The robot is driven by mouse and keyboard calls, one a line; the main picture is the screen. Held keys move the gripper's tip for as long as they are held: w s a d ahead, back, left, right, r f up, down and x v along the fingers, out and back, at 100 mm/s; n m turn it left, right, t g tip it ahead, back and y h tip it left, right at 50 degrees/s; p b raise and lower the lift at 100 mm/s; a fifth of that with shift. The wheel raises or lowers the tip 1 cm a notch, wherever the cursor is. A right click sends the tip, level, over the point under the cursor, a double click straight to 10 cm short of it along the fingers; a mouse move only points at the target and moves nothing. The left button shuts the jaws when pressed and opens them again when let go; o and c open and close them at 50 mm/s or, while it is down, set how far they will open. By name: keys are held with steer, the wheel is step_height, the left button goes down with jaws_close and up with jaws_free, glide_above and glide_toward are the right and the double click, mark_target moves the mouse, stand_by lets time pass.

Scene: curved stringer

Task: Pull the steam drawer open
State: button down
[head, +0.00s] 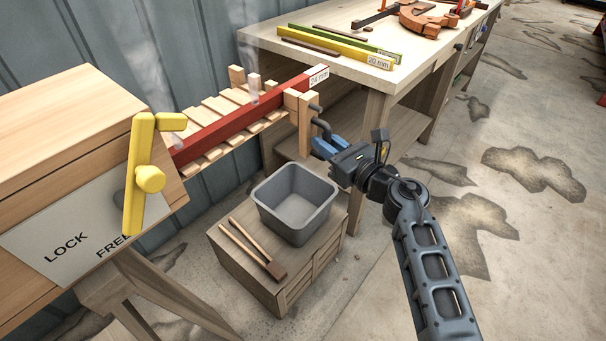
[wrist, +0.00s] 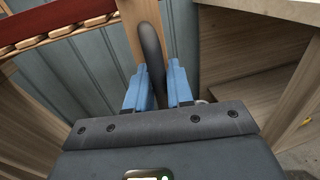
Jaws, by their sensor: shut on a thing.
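The steam drawer is a slatted wooden rack (head: 222,103) pulled well out from the wooden steam box (head: 70,130), with a wooden front piece (head: 304,124) at its outer end. A red strip marked 24 mm (head: 240,112) lies along the slats. A dark curved handle (head: 322,127) is on the front piece; it also shows in the wrist view (wrist: 151,50). My gripper (head: 322,147) has its blue fingers shut on the handle, one on each side in the wrist view (wrist: 158,82). The yellow lever (head: 150,178) stands upright above the LOCK and FREE labels.
A workbench (head: 345,60) with green and yellow strips and a clamp stands behind and right of the drawer. A low cabinet (head: 270,262) below carries a grey bin (head: 295,205) and wooden tongs (head: 255,250). Steam rises near the rack. The floor at right is clear.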

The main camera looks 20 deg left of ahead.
steer(key=w+d+b, duration=0.2)
steer(key=w+b, duration=0.1)
steer(key=w, duration=0.3)
steer(key=shift+d+b, duration=0.3)
steer(key=shift+b, duration=0.05)
steer(key=c, duration=1.2)
jaws_free()
steer(key=shift+o, duration=0.2)
steer(key=p+v, duration=0.1)
steer(key=v, duration=0.6)
steer(key=shift+s+d, duration=0.2)
steer(key=shift+d, duration=0.1)
steer(key=shift+s, duration=0.1)
